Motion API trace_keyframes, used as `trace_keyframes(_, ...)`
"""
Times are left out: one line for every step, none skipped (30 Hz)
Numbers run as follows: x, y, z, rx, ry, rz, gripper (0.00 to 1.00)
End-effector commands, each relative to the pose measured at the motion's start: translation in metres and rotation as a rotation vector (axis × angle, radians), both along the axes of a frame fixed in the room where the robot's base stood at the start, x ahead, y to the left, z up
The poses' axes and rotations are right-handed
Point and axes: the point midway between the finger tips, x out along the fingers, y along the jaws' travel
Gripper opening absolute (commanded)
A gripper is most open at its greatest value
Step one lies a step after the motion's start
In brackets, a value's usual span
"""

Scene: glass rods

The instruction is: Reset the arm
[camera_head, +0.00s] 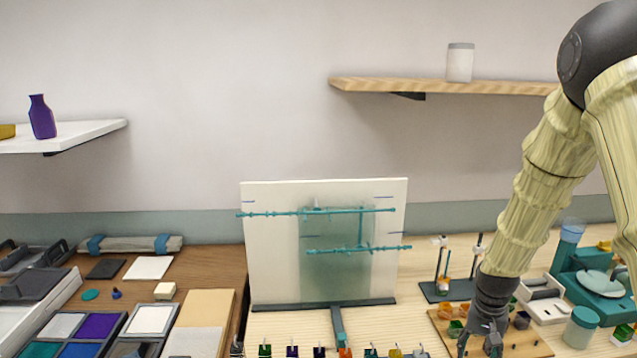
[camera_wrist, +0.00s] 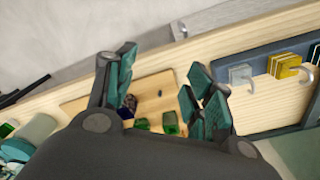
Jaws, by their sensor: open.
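My gripper (camera_head: 482,345) hangs at the lower right in the head view, at the end of my arm, above the front of the wooden work table. In the wrist view my gripper (camera_wrist: 160,95) shows two spread fingers with green pads. It is open and nothing is between the pads. Beneath it is a wooden board (camera_wrist: 152,85) with small green pieces (camera_wrist: 170,122) and a dark piece on it. Part of the board is hidden by my gripper's body.
A white panel (camera_head: 270,280) with teal rods stands mid-table. A rod stand (camera_head: 432,292) is near my arm, with a teal device (camera_head: 597,290) and a jar (camera_head: 581,327) to the right. Several coloured pieces line the front edge. A wooden shelf (camera_head: 400,84) hangs above.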

Motion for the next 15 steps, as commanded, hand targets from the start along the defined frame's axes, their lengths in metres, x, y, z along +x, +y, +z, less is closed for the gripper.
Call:
trace_keyframes(-0.012,0.007,-0.025,-0.002,0.012,0.023,0.53)
trace_keyframes(-0.018,0.012,-0.038,-0.004,0.012,0.038,0.53)
trace_keyframes(-0.027,0.017,-0.056,-0.006,0.014,0.058,0.53)
trace_keyframes(-0.035,0.022,-0.069,-0.009,0.015,0.073,0.53)
trace_keyframes(-0.042,0.026,-0.081,-0.010,0.016,0.090,0.53)
trace_keyframes(-0.053,0.032,-0.098,-0.012,0.015,0.110,0.53)
trace_keyframes(-0.061,0.037,-0.110,-0.013,0.016,0.127,0.53)
trace_keyframes(-0.069,0.041,-0.121,-0.014,0.017,0.143,0.53)
trace_keyframes(-0.081,0.047,-0.136,-0.014,0.016,0.163,0.53)
trace_keyframes(-0.090,0.052,-0.147,-0.015,0.018,0.178,0.53)
trace_keyframes(-0.099,0.056,-0.157,-0.014,0.018,0.195,0.53)
trace_keyframes(-0.112,0.063,-0.170,-0.013,0.019,0.214,0.53)
trace_keyframes(-0.122,0.067,-0.180,-0.012,0.020,0.229,0.53)
trace_keyframes(-0.132,0.071,-0.189,-0.012,0.020,0.245,0.53)
trace_keyframes(-0.146,0.077,-0.201,-0.011,0.020,0.265,0.53)
